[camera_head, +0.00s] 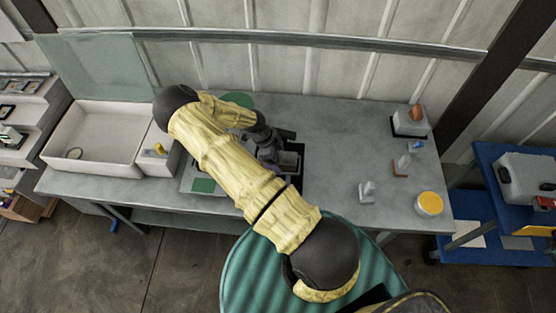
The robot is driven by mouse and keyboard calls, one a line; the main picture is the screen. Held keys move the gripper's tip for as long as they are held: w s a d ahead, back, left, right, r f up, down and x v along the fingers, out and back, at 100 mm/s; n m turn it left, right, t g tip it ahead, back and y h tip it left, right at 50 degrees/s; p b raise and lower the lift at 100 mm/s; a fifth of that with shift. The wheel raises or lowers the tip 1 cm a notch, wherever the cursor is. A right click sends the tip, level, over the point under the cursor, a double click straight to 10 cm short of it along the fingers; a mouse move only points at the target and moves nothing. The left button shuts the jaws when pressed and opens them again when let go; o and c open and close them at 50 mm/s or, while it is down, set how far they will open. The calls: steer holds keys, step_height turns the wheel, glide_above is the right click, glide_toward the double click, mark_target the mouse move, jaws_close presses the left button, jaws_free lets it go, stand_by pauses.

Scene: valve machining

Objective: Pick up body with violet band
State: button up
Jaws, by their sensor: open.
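My yellow-sleeved arm reaches across the grey workbench (330,130). My gripper (272,160) is at the middle of the bench, pointing down beside a small grey block-like thing in a dark holder (290,161). Its jaws are open, though the fingertips are small and partly hidden by my arm. A trace of violet (279,171) shows just below the gripper. It may be the band of the body, but the body's shape is hidden behind the gripper and arm. I cannot tell whether the fingers touch it.
A large pale bin (97,135) stands at the left of the bench. A yellow-topped tub (429,204), a small grey fitting (367,191) and a block with an orange-brown top (411,121) are at the right. The bench between gripper and fitting is mostly clear.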

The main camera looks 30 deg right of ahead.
steer(key=c, duration=1.7)
steer(key=shift+w+r, duration=0.1)
steer(key=shift+r, duration=0.1)
step_height(320, 180, up, 10)
steer(key=b, duration=0.3)
steer(key=shift+f, duration=0.1)
